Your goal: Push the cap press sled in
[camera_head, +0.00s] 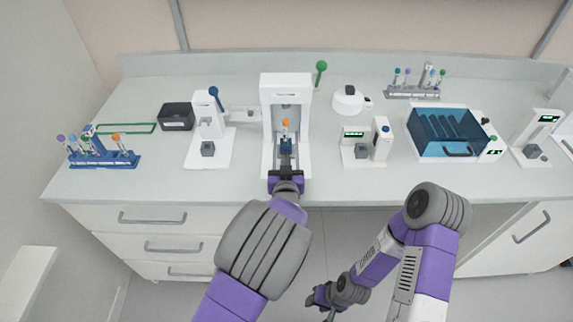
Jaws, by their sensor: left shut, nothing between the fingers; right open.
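The cap press (285,82) is a tall white frame at the middle of the counter, with a green-knobbed lever (321,68) at its upper right. Its sled carries a blue holder (286,146) with an orange-capped tube (286,126) upright in it, at the front part of the press. My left gripper (287,161) is shut and empty, right in front of the blue holder; I cannot tell whether it touches. The gripper hides the sled's front. My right gripper (322,304) is open and empty, low in front of the counter, seen small.
A white device with a blue-knobbed lever (208,118) stands close left of the press. A small white unit with a display (358,145) stands to the right. Tube racks sit at far left (105,160) and back right (412,92). A blue-lidded box (446,135) is farther right.

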